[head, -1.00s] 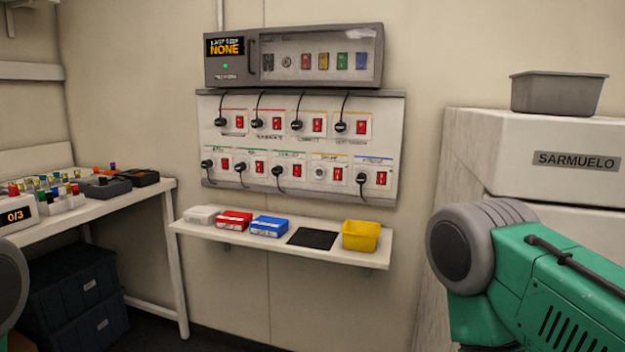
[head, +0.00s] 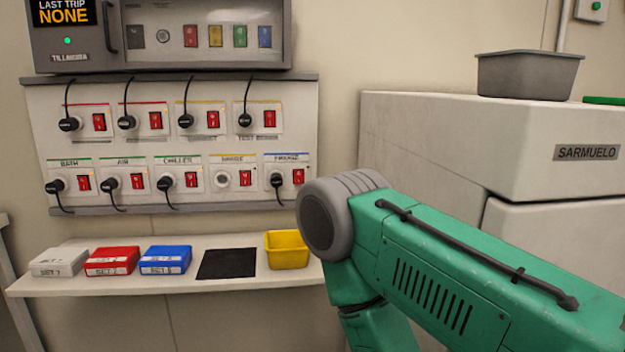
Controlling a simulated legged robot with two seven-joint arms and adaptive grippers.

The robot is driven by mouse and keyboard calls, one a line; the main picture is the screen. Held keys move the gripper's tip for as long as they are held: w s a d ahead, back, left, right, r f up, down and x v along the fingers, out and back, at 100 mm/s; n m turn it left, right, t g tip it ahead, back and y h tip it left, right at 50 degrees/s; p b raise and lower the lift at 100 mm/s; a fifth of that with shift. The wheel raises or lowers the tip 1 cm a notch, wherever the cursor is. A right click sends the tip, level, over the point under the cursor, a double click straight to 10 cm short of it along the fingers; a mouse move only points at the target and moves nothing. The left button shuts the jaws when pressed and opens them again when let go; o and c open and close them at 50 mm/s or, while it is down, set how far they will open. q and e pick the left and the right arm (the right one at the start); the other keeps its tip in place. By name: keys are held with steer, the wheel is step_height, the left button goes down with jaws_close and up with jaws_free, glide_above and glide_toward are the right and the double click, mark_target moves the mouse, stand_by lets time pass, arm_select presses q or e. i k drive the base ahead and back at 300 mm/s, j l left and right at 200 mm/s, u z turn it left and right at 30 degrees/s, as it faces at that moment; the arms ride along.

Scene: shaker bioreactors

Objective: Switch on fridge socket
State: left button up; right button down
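The fridge socket (head: 287,173) is the rightmost in the lower row of the white socket panel (head: 180,140). Its label is small but looks like "FRIDGE". A black plug (head: 277,181) sits in it, with a red rocker switch (head: 298,177) to the plug's right. The switch's position is too small to tell. My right arm comes in from the right, its green links in front of the white cabinet; its gripper is out of the picture. My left gripper is not in view.
A shelf (head: 215,283) below the panel holds a white box (head: 60,262), a red box (head: 112,261), a blue box (head: 166,260), a black mat (head: 228,263) and a yellow bin (head: 287,250). A white SARMUELO cabinet (head: 430,130) with a grey tub (head: 528,76) stands right.

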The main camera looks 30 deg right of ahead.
mark_target(298, 174)
steer(key=i+j+z, duration=0.1)
steer(key=i+z, duration=0.35)
steer(key=i+j+z, duration=0.25)
steer(key=z, duration=0.15)
steer(key=i, duration=0.1)
